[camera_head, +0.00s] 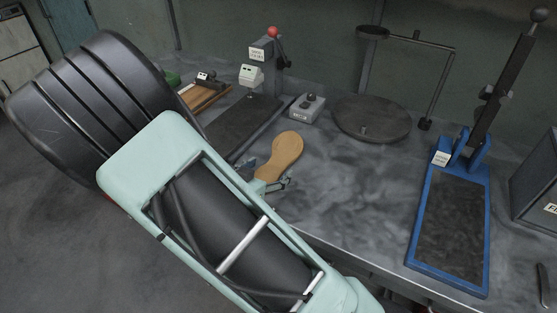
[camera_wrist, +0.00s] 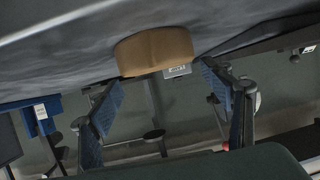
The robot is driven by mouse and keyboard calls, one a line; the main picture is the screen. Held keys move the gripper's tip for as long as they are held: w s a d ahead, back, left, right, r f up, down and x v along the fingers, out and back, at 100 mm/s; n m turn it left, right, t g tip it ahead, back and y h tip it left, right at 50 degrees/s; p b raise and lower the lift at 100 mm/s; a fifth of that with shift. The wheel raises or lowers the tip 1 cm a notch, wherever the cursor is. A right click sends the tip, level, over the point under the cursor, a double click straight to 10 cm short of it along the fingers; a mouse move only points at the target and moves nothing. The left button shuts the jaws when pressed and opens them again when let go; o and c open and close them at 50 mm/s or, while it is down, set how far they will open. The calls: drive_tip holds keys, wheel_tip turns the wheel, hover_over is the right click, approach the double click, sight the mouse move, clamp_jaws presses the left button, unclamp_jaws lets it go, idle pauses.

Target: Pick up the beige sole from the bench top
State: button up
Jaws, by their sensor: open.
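The beige sole (camera_head: 280,156) lies flat on the grey bench top (camera_head: 340,195), near its front edge, with its narrower end towards my gripper. My gripper (camera_head: 268,183) is open at this near end, partly hidden by my own arm in the head view. In the wrist view, the sole (camera_wrist: 153,50) appears end-on between and beyond the two spread fingers (camera_wrist: 160,78), against the bench surface at the top of the picture. A gap shows between each finger and the sole, and the jaws hold nothing.
A dark plate with a red-knobbed lever press (camera_head: 273,33) stands behind left. A grey button box (camera_head: 307,109) and a round dark turntable (camera_head: 372,119) stand behind the sole. A blue-framed press (camera_head: 450,225) stands to the right. The bench between it and the sole is clear.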

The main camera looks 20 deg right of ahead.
sight(279, 161)
drive_tip(key=shift+x, duration=3.1)
drive_tip(key=shift+r, duration=0.15)
drive_tip(key=shift+c, duration=0.7)
drive_tip(key=c, duration=1.3)
